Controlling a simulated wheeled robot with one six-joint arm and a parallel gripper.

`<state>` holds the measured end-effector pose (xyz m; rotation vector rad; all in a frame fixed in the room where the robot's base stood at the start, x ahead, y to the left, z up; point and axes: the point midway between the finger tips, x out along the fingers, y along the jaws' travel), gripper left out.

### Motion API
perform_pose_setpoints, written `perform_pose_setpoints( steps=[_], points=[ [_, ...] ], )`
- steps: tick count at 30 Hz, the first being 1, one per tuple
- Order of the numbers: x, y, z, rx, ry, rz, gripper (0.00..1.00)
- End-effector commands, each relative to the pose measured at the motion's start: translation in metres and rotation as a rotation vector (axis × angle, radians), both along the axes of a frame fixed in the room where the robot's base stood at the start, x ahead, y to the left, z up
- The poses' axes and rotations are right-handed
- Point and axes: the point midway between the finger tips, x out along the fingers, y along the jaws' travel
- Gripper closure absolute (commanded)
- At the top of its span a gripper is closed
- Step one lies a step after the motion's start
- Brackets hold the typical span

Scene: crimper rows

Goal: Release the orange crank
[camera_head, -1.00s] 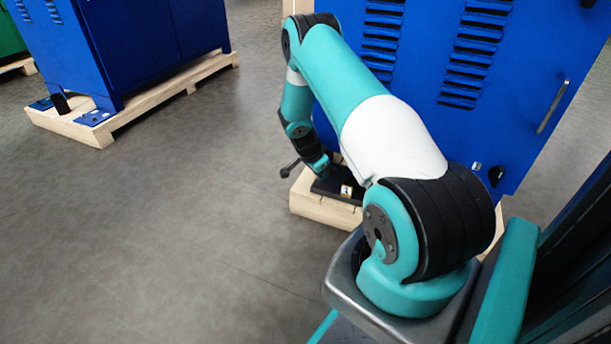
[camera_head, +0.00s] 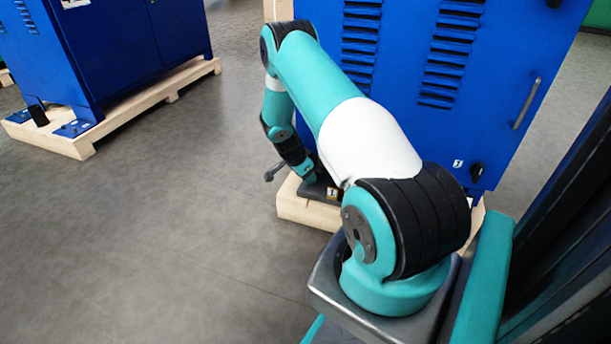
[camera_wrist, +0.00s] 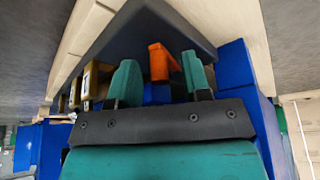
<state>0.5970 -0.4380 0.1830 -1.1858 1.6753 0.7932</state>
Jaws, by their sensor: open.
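The orange crank (camera_wrist: 160,62) is in the wrist view, upright between the two teal fingers of my gripper (camera_wrist: 161,76). The jaws are open, with a visible gap between the crank and the right finger and a wider one to the left finger. In the head view my gripper (camera_head: 308,172) is low beside the blue cabinet, over the pallet edge. The crank is hidden there behind my arm.
A blue cabinet (camera_head: 400,120) stands on a wooden pallet (camera_head: 300,212). A dark plate (camera_wrist: 150,25) lies close around the fingers. Yellow-tan blocks (camera_wrist: 90,80) are left of them. Another blue cabinet (camera_head: 130,50) stands back left. Grey floor (camera_head: 170,240) between is clear.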

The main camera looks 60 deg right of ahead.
Motion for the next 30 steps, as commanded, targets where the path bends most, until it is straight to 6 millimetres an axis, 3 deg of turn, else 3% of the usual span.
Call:
perform_pose_setpoints(
  steps=[5, 15, 21, 30],
  points=[
    [0.003, 0.007, 0.024, -0.001, -0.002, 0.001, 0.56],
    [0.014, 0.038, 0.105, 0.000, -0.001, 0.003, 0.56],
    [0.019, 0.053, 0.142, 0.000, -0.001, 0.002, 0.56],
    [0.022, 0.062, 0.160, 0.000, 0.001, 0.000, 0.56]
  ],
)
